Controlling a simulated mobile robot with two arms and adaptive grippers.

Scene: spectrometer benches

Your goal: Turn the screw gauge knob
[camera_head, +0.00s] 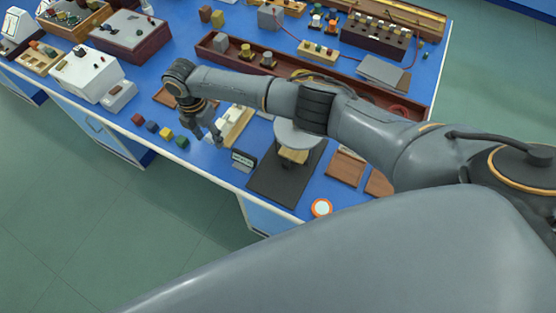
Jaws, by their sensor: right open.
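My right gripper (208,134) points down over the front part of the blue bench, with its fingers apart and nothing seen between them. Just right of its fingers is a cream-coloured block with small metal parts (235,128), partly hidden by my arm. It may be the screw gauge, but its knob is too small and covered to make out. I cannot tell whether the fingers touch it. My left gripper is not in view.
Several small coloured cubes (152,127) lie left of the gripper. A long red-brown tray (215,56) is behind. Wooden plates (345,168) lie further right.

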